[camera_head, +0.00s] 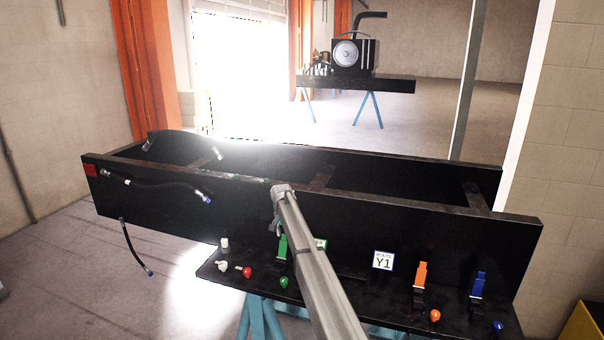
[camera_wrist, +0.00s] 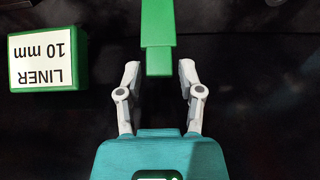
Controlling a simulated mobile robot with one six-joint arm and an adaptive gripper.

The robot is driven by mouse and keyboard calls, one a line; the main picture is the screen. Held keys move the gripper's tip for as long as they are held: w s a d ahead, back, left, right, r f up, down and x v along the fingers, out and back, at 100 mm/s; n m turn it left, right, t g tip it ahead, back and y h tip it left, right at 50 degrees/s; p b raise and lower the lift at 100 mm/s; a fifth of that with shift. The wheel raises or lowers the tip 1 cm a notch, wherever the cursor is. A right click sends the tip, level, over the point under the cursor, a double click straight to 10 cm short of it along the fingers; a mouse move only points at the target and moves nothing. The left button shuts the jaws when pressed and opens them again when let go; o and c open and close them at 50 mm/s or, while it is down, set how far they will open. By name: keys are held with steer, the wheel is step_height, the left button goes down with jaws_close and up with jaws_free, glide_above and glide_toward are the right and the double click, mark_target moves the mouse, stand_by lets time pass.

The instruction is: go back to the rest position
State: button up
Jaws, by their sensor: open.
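In the wrist view, my gripper (camera_wrist: 159,72) is open, with one grey finger on each side of the lower end of an upright green piece (camera_wrist: 158,35). A gap shows between each finger and the green piece, and nothing is held. In the head view, my arm runs up from the bottom across the black bench, and the gripper there is mostly hidden. The green piece (camera_head: 283,247) shows just left of the arm. A green block labelled "LINER 10 mm" (camera_wrist: 48,62) is left of the gripper, upside down in the wrist view.
A long black trough (camera_head: 400,232) has hoses (camera_head: 155,184) at its left end. Its front shelf carries an orange piece (camera_head: 420,274), a blue piece (camera_head: 477,285), a Y1 sign (camera_head: 383,261) and coloured knobs (camera_head: 247,272). A far table (camera_head: 395,84) stands behind, with open floor between.

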steer(key=shift+r+p, duration=3.75)
steer(key=shift+r, duration=0.35)
steer(key=shift+r+p, duration=0.4)
steer(key=shift+p, duration=0.05)
